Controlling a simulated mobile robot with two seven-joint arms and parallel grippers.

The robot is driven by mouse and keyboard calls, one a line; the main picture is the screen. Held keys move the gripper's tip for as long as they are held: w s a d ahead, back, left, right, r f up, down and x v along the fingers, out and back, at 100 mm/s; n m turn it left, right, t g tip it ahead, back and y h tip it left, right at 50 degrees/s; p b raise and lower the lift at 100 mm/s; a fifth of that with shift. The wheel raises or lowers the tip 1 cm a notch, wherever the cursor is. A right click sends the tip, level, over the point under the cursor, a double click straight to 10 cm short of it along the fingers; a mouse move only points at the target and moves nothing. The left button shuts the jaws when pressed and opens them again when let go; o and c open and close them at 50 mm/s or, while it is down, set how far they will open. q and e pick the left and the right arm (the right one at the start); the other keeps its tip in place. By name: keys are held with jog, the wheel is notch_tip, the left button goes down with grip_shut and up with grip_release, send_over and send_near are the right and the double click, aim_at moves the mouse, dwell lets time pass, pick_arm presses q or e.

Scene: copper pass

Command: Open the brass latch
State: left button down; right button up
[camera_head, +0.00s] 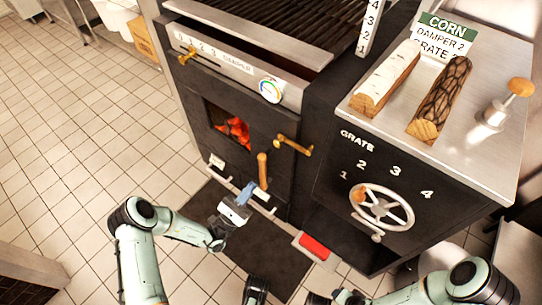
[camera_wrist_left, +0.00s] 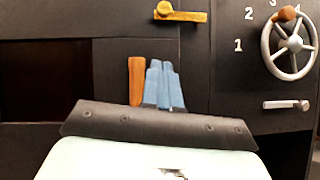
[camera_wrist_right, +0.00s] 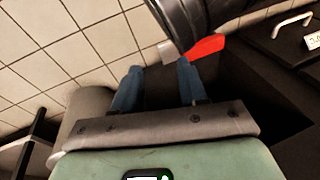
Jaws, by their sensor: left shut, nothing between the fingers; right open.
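The brass latch (camera_head: 294,145) is a bar on the right side of the black oven door, seen in the head view. It lies about level, and in the left wrist view the latch (camera_wrist_left: 182,14) shows at the top, above my fingers. My left gripper (camera_head: 246,192) is shut and empty, in front of the lower door, below and left of the latch and apart from it. Its blue fingertips (camera_wrist_left: 163,68) show beside an upright wooden handle (camera_wrist_left: 136,80); I cannot tell if they touch it. My right gripper (camera_wrist_right: 155,72) is open and empty, low over the floor.
A spoked grate wheel (camera_head: 382,207) is on the right front panel. A red pedal (camera_head: 314,246) lies near the floor. Two logs (camera_head: 388,78) (camera_head: 440,100) rest on the steel top. Coals glow behind the door window (camera_head: 234,131). Tiled floor at left is clear.

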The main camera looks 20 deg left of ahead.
pick_arm(q)
jog(key=b, duration=0.2)
send_near(281, 141)
jog(key=w+f, duration=0.3)
jog(key=shift+w+d+r, duration=0.2)
jog(key=shift+d+r, duration=0.05)
jog(key=shift+r, duration=0.5)
jog(key=shift+w+d+r, duration=0.15)
jog(key=shift+d+r, duration=0.1)
jog(key=shift+r, duration=0.45)
jog(key=shift+w+d+r, duration=0.2)
jog(key=shift+d+r, duration=0.05)
jog(key=shift+r, duration=0.5)
pick_arm(e)
jog(key=shift+g, duration=0.7)
jog(key=shift+s+d+f, duration=0.15)
jog(key=shift+s+f, duration=0.7)
jog(key=shift+s, duration=0.1)
jog(key=shift+s+d+f, duration=0.1)
jog(key=shift+s+f, duration=0.75)
jog(key=shift+s, duration=0.05)
jog(key=shift+w+r, duration=0.1)
